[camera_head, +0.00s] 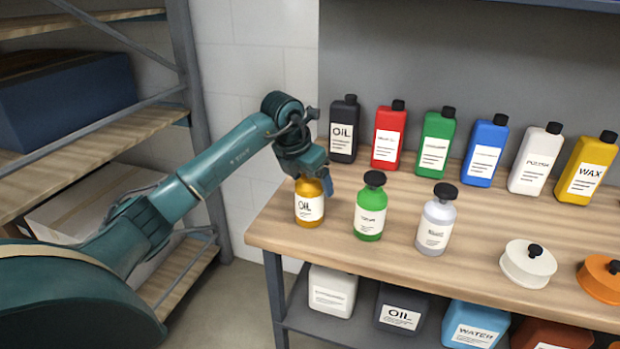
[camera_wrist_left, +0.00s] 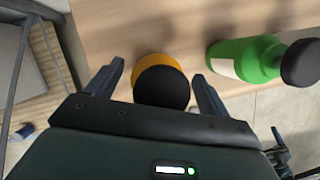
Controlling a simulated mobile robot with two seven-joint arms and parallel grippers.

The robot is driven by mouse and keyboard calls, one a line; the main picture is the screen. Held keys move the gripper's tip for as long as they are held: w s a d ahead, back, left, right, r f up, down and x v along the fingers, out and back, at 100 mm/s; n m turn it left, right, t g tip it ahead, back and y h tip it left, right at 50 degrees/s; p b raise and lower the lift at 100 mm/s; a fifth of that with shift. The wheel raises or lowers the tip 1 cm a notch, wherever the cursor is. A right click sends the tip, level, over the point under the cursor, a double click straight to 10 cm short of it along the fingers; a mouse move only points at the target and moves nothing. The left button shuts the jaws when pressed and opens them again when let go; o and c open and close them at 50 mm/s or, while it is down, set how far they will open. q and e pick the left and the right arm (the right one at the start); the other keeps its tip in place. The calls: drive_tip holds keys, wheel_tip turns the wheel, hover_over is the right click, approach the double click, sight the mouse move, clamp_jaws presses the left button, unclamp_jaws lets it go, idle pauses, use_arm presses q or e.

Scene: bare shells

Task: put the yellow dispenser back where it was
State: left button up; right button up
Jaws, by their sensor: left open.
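The yellow dispenser (camera_head: 309,210), an amber-yellow bottle with a white OIL label, stands upright at the left end of the wooden workbench (camera_head: 400,277). My left gripper (camera_head: 313,180) is over its top from above and hides its cap in the head view. In the left wrist view, the dispenser's black cap (camera_wrist_left: 162,90) and a bit of its yellow body (camera_wrist_left: 158,61) show between the two spread fingers of my left gripper (camera_wrist_left: 158,72). The gripper is open, with a visible gap to each side of the cap. My right gripper is not in view.
A green dispenser (camera_head: 369,215) stands close to the right, also in the left wrist view (camera_wrist_left: 245,58). A silver dispenser (camera_head: 436,225) is beyond it. Several coloured bottles line the back, including a yellow WAX bottle (camera_head: 587,170). A white lidded pot (camera_head: 528,265) is at right.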

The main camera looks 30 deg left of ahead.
use_arm(q)
drive_tip(key=v, duration=1.2)
drive_tip(key=shift+b, duration=0.35)
drive_tip(key=shift+w+r, duration=0.1)
drive_tip(key=shift+r, duration=0.05)
